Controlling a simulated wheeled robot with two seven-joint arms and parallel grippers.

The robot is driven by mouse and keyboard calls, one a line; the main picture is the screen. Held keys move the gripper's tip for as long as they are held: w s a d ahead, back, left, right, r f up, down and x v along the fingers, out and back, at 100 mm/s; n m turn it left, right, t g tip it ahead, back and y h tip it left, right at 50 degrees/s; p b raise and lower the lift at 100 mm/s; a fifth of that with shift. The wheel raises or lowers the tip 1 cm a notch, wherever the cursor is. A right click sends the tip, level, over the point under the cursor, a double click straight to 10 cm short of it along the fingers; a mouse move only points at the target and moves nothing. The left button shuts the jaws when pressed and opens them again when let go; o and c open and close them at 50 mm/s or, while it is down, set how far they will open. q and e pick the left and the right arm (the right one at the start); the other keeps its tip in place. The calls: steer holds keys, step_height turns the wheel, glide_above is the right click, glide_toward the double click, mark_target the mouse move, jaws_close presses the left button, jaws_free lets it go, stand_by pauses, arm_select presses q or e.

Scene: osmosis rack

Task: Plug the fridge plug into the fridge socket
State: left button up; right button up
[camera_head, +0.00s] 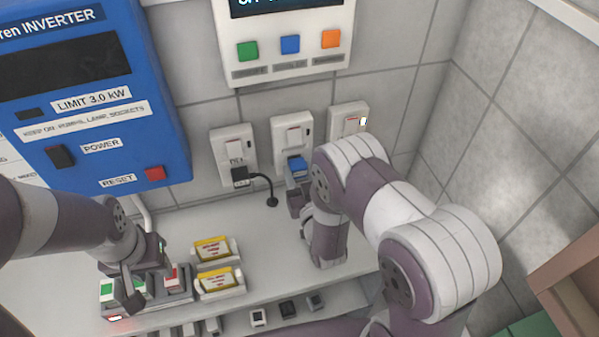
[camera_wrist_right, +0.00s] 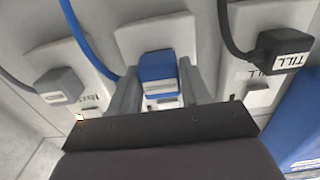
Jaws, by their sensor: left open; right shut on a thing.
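A blue plug (camera_head: 296,166) on a blue cable is at the lower part of the middle wall socket (camera_head: 292,133). My right gripper (camera_head: 299,187) is shut on this plug. In the right wrist view the blue plug (camera_wrist_right: 158,68) sits between the two fingers, in front of a white socket plate (camera_wrist_right: 128,38). I cannot tell whether its pins are fully in, and no fridge label is readable. My left gripper (camera_head: 135,294) is open over a grey switch block (camera_head: 180,283) on the counter, apart from the plugs.
A black plug marked TILL (camera_wrist_right: 284,52) is at the left socket (camera_head: 233,150). Yellow cards (camera_head: 213,250) stand on the counter. A blue inverter (camera_head: 95,110) hangs left.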

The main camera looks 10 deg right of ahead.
arm_select(q)
steer(key=shift+f, duration=0.2)
arm_select(e)
steer(key=shift+w, duration=0.5)
stand_by(0.5)
steer(key=o, duration=1)
steer(key=shift+o, duration=0.2)
